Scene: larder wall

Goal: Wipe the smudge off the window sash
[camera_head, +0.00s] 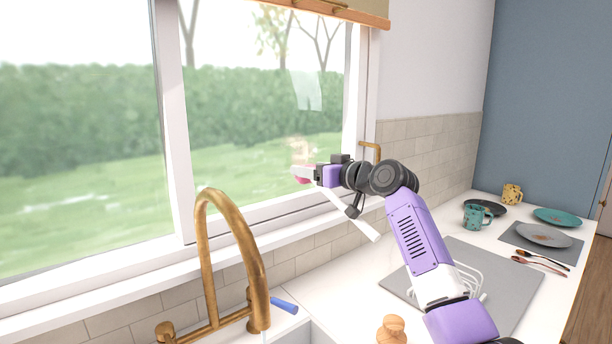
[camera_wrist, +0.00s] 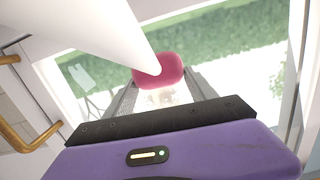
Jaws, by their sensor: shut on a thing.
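My gripper (camera_head: 304,174) is raised in front of the right window pane, and its grey fingers show in the wrist view (camera_wrist: 163,88). It is shut on a wiper with a pink head (camera_wrist: 160,72) and a long white handle (camera_head: 355,217), which slants down to the right in the head view. The window sash (camera_head: 173,115) has white frame bars around the glass. A faint brownish patch (camera_head: 300,147), perhaps the smudge, shows on the pane just above the gripper. I cannot tell whether the pink head touches the glass.
A brass tap (camera_head: 235,215) stands in front of the window, left of my arm. A blue item (camera_head: 284,305) lies by the sink. A wooden knob-like object (camera_head: 391,329), grey mat (camera_head: 515,277), mugs (camera_head: 478,217) and plates (camera_head: 545,235) are on the right counter.

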